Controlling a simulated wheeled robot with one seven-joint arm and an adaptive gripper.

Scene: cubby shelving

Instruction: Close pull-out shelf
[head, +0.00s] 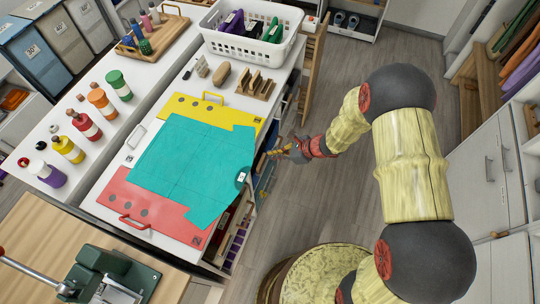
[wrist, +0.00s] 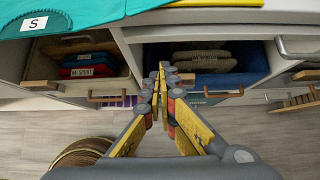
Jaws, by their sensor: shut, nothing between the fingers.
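A counter unit (head: 108,203) has open pull-out compartments along its right side in the head view. In the wrist view one pull-out (wrist: 40,85) at left holds dark folded cloth (wrist: 88,65). I cannot tell which is the task's shelf. My gripper (head: 272,153) is beside the counter's right edge, shut and empty.
A teal sheet (head: 190,165) on the counter overhangs its right edge near my gripper. A white basket (head: 250,45) stands on the counter's far end. The grey floor (head: 300,215) right of the counter is partly free.

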